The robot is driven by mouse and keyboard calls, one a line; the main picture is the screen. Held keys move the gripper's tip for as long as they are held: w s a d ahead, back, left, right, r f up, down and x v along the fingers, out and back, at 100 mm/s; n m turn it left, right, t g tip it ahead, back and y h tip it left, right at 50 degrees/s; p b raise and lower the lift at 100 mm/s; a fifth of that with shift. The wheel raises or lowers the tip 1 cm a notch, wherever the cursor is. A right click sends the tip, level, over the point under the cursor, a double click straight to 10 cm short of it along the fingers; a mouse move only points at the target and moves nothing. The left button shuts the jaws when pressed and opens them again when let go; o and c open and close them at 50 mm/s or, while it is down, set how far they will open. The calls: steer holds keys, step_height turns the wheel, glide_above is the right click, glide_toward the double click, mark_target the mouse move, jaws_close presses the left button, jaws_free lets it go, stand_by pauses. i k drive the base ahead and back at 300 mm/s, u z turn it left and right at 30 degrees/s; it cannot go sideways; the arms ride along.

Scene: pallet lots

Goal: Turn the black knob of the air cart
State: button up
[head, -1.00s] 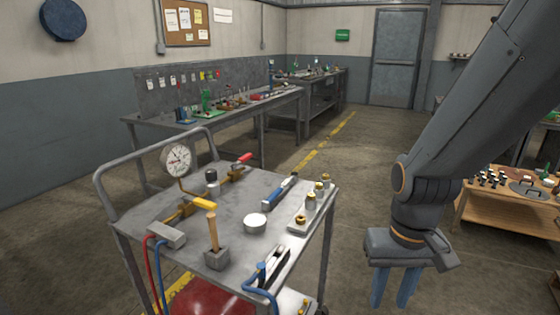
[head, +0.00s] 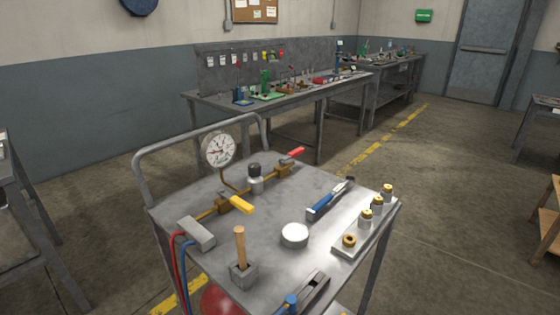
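The air cart (head: 270,205) stands in front of me, a grey metal cart with a push handle at its left. The black knob (head: 254,168) sits on top of a silver regulator body on the brass pipe line, near the back of the cart top. A round pressure gauge (head: 219,150) stands to its left. A yellow lever (head: 241,203) is in front of the knob and a red lever (head: 292,156) is behind it to the right. My gripper is out of view, so nothing of mine touches the knob.
The cart top also holds a wooden-handled tool (head: 240,243) in a block, a round tin (head: 295,235), a blue-handled tool (head: 328,199) and a tray of brass fittings (head: 350,246). A workbench (head: 290,94) stands behind. Open floor lies to the right.

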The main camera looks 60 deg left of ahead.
mark_target(254, 169)
steer(key=u, duration=0.05)
steer(key=i, duration=1.75)
steer(key=u, duration=2.6)
